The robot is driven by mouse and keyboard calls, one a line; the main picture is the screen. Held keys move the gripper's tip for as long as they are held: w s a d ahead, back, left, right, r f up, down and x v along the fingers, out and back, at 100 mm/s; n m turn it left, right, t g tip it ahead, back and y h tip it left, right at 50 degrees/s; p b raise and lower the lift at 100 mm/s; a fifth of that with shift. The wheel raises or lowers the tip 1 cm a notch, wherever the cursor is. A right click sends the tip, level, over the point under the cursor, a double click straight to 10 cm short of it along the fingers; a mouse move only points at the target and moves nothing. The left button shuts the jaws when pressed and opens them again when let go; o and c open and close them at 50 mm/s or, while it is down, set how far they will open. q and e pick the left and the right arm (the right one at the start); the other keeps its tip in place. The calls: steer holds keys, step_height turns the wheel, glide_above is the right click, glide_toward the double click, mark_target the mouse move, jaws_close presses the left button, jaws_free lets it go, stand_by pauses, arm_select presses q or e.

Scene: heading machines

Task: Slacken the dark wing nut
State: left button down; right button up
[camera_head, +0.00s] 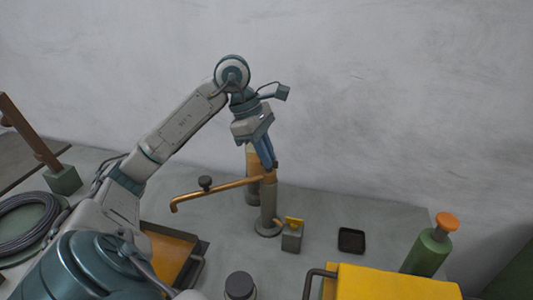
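A grey upright post (268,208) stands on a round base and carries a copper-coloured bar (228,188) that runs left and bends down at its end. A dark knob (205,183) sits on top of the bar. My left gripper (270,165) points down at the top of the post, its blue fingers close together at the bar's right end. The fingers cover most of the post's top, so I cannot tell whether a dark wing nut is between them or whether they touch it. My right gripper is not in view.
Right of the post are a small grey block with a yellow top (292,236) and a black tray (351,241). A green bottle with an orange cap (428,249) stands behind a yellow box (390,284). Coiled cable (28,225) lies left. A wall rises behind.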

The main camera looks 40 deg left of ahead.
arm_select(q)
steer(key=shift+s+f+n+b, duration=0.15)
steer(key=shift+f+n+b, duration=0.05)
steer(key=shift+n+b, duration=0.4)
steer(key=shift+d, duration=0.1)
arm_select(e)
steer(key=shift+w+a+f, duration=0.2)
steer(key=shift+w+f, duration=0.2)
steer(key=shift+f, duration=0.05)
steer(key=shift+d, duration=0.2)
